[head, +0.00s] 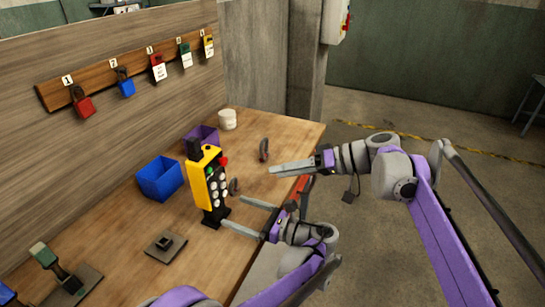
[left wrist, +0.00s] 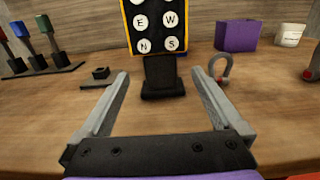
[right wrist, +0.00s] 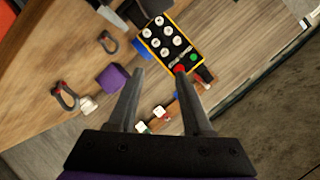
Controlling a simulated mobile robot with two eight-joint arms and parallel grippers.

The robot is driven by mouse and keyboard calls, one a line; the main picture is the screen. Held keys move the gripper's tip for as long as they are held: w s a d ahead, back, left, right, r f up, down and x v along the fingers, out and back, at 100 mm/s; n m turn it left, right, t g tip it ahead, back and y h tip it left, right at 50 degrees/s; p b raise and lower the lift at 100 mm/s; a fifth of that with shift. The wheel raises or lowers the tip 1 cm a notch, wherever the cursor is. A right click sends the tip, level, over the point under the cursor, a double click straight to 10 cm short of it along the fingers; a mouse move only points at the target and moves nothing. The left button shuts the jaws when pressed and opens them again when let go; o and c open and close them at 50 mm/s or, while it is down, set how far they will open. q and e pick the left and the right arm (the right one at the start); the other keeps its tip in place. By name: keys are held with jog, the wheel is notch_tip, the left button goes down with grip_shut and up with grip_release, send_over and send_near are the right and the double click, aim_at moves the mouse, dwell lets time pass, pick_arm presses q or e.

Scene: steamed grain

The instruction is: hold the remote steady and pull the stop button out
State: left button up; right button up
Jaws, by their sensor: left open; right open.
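The yellow remote (head: 200,180) stands upright in a black stand on the wooden bench, its button face turned toward my arms. The red stop button (head: 224,161) is at its upper right edge; it also shows in the right wrist view (right wrist: 180,69). The left wrist view shows the lower part of the remote (left wrist: 157,27) and its black stand (left wrist: 162,80). My left gripper (head: 232,213) is open and empty, in front of the remote's lower part. My right gripper (head: 270,168) is open and empty, to the right of the remote and apart from it.
A blue bin (head: 160,180) and a purple bin (head: 205,133) stand behind the remote. A white cup (head: 228,119) and a shackle (head: 264,150) lie farther right. A small black block on a plate (head: 166,244) is at the left. Padlocks hang on a wall rail (head: 130,70).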

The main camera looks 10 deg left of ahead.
pick_arm(q)
jog(key=shift+a, duration=0.15)
jog(key=x, duration=1)
jog(key=shift+w+a, duration=0.1)
jog(key=shift+a, duration=0.15)
pick_arm(e)
jog(key=a+r+n+y, duration=0.1)
jog(key=w+a+r+n, duration=0.1)
jog(key=a+r, duration=0.1)
jog(key=shift+g+y, duration=0.4)
pick_arm(q)
grip_shut()
pick_arm(e)
jog(key=shift+o, duration=0.2)
